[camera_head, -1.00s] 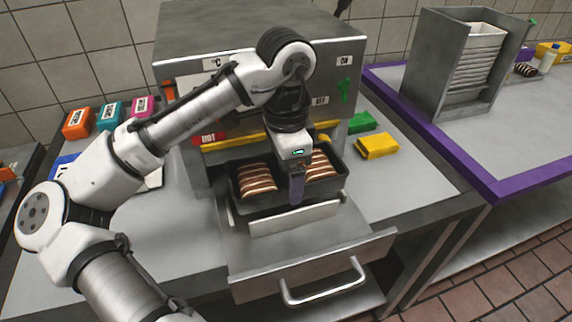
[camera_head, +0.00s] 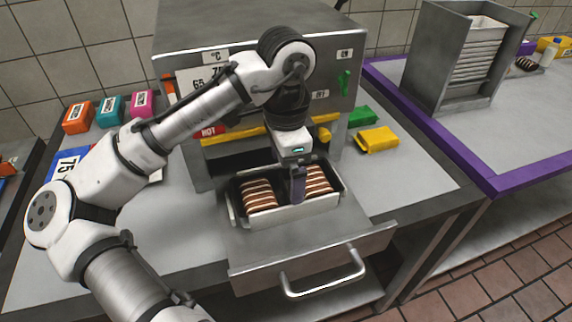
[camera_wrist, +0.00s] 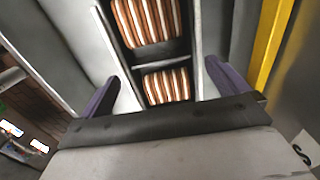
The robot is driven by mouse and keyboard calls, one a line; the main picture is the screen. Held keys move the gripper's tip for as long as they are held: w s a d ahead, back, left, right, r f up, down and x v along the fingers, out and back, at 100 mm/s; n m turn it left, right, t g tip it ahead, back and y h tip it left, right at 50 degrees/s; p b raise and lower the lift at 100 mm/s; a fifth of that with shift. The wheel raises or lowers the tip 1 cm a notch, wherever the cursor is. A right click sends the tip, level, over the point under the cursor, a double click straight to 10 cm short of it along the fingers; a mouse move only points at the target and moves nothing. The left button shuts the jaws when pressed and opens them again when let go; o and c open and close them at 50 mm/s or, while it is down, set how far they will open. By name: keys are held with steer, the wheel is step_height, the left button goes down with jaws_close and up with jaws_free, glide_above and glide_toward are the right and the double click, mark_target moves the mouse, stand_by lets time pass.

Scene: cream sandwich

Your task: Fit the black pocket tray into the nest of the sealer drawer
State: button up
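The black pocket tray (camera_head: 232,192) holds brown striped sandwiches in two pockets. In the head view it sits down inside the light metal nest (camera_head: 262,217) of the pulled-out sealer drawer (camera_head: 310,247), with the nest wall along its front. In the wrist view the tray's dark divider (camera_wrist: 158,56) lies between the pockets, with light nest edges along both sides. My gripper (camera_head: 297,198) is above the middle of the tray. Its purple fingers are spread wide in the wrist view (camera_wrist: 165,75), one on each side of the tray, with nothing clamped between them. The tray's seating underneath is hidden.
The metal sealer (camera_head: 250,50) stands behind the drawer, with a yellow bar and red HOT label low on its front. Yellow (camera_head: 377,139) and green (camera_head: 362,117) blocks lie to the right. The drawer handle (camera_head: 323,279) projects forward. A tray rack (camera_head: 470,60) stands far right.

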step_height(320, 180, up, 14)
stand_by(0.6)
steer(key=shift+f, duration=0.1)
